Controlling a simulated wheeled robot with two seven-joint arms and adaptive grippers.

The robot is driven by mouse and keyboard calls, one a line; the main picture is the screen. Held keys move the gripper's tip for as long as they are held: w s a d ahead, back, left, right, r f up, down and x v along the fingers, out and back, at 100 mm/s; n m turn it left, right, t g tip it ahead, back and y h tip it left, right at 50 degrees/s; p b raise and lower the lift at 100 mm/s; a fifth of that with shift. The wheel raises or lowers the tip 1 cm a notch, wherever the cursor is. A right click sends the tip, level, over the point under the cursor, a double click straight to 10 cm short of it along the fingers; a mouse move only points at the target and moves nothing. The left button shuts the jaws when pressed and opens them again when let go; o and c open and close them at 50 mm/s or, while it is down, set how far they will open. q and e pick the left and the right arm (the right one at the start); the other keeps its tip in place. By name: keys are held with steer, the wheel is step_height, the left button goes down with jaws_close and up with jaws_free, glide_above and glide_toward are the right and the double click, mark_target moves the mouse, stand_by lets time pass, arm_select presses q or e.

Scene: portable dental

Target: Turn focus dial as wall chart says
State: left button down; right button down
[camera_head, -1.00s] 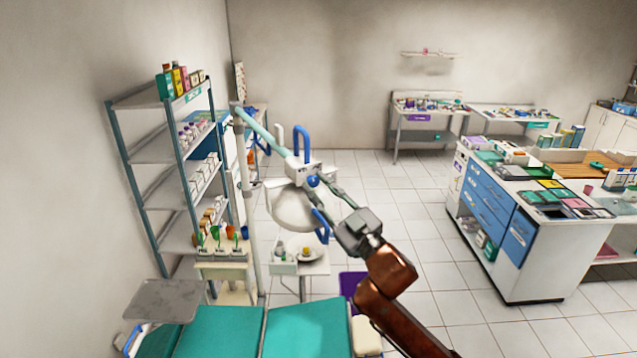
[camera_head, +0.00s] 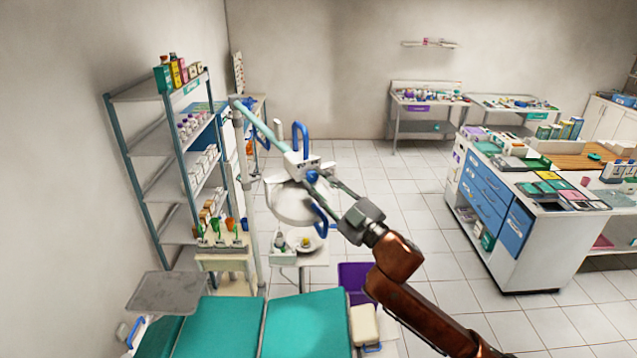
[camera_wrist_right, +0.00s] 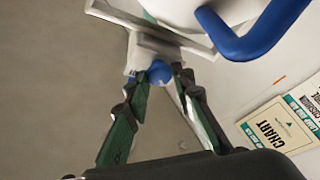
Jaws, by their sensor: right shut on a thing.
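The white dental lamp (camera_head: 288,203) hangs on a jointed arm above the teal chair (camera_head: 222,324) and has blue loop handles (camera_head: 300,140). The focus dial (camera_head: 312,177) is a small blue knob on the lamp's white bracket. My right gripper (camera_head: 320,180) reaches it from the lower right. In the right wrist view the dial (camera_wrist_right: 158,72) sits between the fingertips of my right gripper (camera_wrist_right: 160,78), which is shut on it. A speckled wall chart (camera_head: 238,73) shows at the back left, too small to read. My left gripper is out of view.
A tall shelf rack (camera_head: 160,180) stands left of the lamp. A small side table (camera_head: 312,258) is below it. A drawer counter (camera_head: 490,215) stands at right, with open floor between. Booklets reading "CHART" (camera_wrist_right: 275,130) show in the right wrist view.

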steer(key=c, duration=1.7)
jaws_free()
steer(key=v, duration=1.2)
